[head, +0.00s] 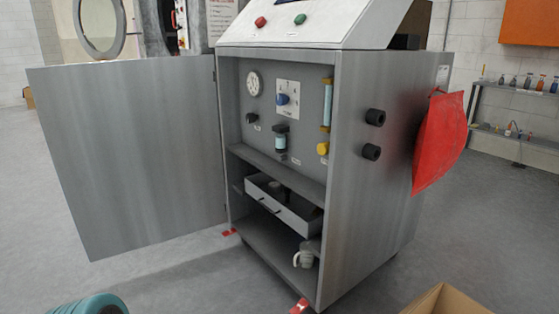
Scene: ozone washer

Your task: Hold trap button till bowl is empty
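The grey washer cabinet (385,215) stands in the middle with its door (130,160) swung open to the left. On its inner panel, a small bowl (281,143) with a dark cap and bluish body hangs below the selector knob; I take it as the trap bowl. Its fill level is too small to tell. A small part (282,157) sits just under the bowl; I cannot tell whether it is the trap button. Neither of my grippers is in view, and nothing is seen touching the bowl.
Below the panel are an open drawer (283,211) and a lower shelf with a pale cup-like item (304,256). A red bag (438,142) hangs on the right side. A cardboard box (447,300) and a teal ribbed object (88,305) lie at the front.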

